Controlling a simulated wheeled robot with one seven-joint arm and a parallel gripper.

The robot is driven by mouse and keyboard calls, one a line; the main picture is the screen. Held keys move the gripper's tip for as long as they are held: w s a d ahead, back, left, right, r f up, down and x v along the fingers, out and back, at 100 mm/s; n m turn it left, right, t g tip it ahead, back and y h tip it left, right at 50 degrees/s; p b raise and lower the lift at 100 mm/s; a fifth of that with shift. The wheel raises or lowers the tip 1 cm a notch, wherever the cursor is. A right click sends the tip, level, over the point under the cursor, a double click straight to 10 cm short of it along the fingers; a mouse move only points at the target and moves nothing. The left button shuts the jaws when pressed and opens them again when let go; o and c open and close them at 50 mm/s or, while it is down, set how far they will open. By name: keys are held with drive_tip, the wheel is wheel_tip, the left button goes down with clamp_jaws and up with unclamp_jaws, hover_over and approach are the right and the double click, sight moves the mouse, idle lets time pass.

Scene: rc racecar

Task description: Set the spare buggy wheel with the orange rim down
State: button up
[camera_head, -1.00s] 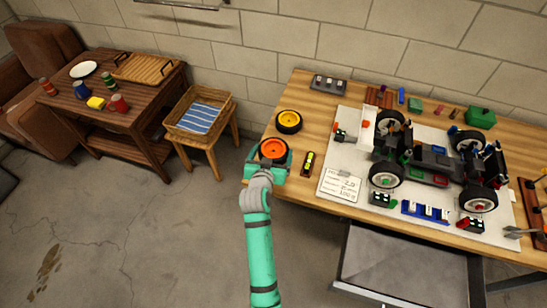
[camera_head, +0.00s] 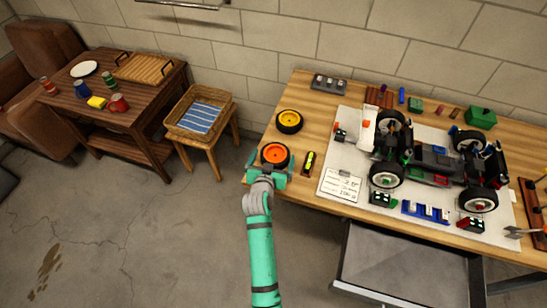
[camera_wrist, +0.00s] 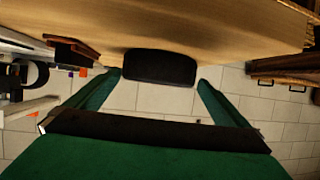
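The spare buggy wheel with the orange rim (camera_head: 275,155) lies flat, rim up, near the left front corner of the wooden workbench. In the wrist view its black tyre (camera_wrist: 160,67) shows edge-on against the wood, between the fingertips. My gripper (camera_head: 272,171) is at the bench's near left edge, close on the near side of the wheel. Its fingers are spread wide in the wrist view (camera_wrist: 160,82), one on each side of the tyre, with only narrow gaps showing. The wheel's underside is hidden.
A yellow-rimmed wheel (camera_head: 289,122) lies just behind. A black holder with yellow cells (camera_head: 309,163) is close on the right. The buggy chassis (camera_head: 435,160) stands on a pale mat. An open drawer (camera_head: 405,265) juts out below the bench.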

drive_tip(key=shift+r, duration=0.1)
drive_tip(key=shift+s+r, duration=0.1)
drive_tip(key=shift+s, duration=0.1)
drive_tip(key=v, duration=1.1)
drive_tip(key=shift+s, duration=0.1)
drive_tip(key=s+f+n+y, duration=0.1)
drive_tip(key=s+f, duration=0.1)
drive_tip(key=s, duration=0.7)
drive_tip(key=s+f+n+y, duration=0.1)
drive_tip(key=s+f, duration=0.2)
drive_tip(key=s, duration=0.6)
drive_tip(key=s+d+r+t, duration=0.1)
drive_tip(key=s+r, duration=0.3)
drive_tip(key=s, duration=0.5)
drive_tip(key=s+d+r+t, duration=0.1)
drive_tip(key=s+r, duration=0.3)
drive_tip(key=s, duration=0.5)
drive_tip(key=shift+s+d+r, duration=0.2)
drive_tip(key=shift+s+r, duration=0.05)
drive_tip(key=shift+r, duration=0.1)
